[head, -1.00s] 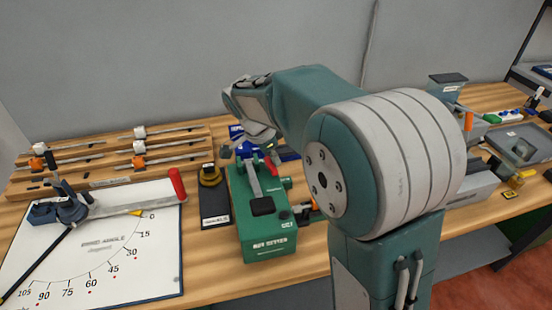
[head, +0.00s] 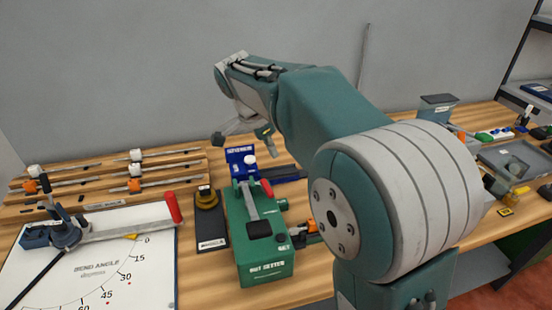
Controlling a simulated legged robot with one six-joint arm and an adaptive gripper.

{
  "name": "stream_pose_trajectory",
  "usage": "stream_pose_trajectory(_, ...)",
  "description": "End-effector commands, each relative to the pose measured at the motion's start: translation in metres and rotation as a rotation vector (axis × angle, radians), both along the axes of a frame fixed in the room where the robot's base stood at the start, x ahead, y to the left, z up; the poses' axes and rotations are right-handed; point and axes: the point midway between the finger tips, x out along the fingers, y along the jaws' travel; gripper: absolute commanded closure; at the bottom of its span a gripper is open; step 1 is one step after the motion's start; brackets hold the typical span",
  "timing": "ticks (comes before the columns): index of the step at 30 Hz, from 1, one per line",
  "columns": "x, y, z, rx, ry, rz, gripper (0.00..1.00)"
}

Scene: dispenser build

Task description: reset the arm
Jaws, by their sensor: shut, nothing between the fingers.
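My gripper (head: 240,128) is at the end of my raised teal and grey arm, left of the picture's middle in the head view. It is shut and holds nothing. It hangs pointing down, above and behind the green nut setter (head: 264,258), and appears clear of it. My arm's large round joint covers part of the bench on the right. The gripper's far side is partly hidden by its own links.
A bend angle board (head: 105,262) with a red-handled bending tool (head: 125,228) lies at left. Wooden racks with rods (head: 100,185) stand behind it. A blue block (head: 240,160) is behind the nut setter. A grey tray (head: 512,160) sits at right.

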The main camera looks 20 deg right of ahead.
Motion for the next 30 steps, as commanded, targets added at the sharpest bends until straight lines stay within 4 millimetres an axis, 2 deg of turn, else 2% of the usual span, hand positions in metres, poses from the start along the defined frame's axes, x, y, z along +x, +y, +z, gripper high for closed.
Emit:
stream_pose_trajectory(9, -0.001, 0.0, 0.001, 0.001, 0.0, 0.002, 1.0)
stream_pose_trajectory(13, -0.015, -0.003, 0.008, 0.019, 0.003, 0.071, 1.0)
stream_pose_trajectory(21, -0.087, -0.014, 0.021, 0.076, -0.002, 0.469, 1.0)
stream_pose_trajectory(30, -0.169, -0.019, 0.01, 0.052, -0.054, 0.926, 1.0)
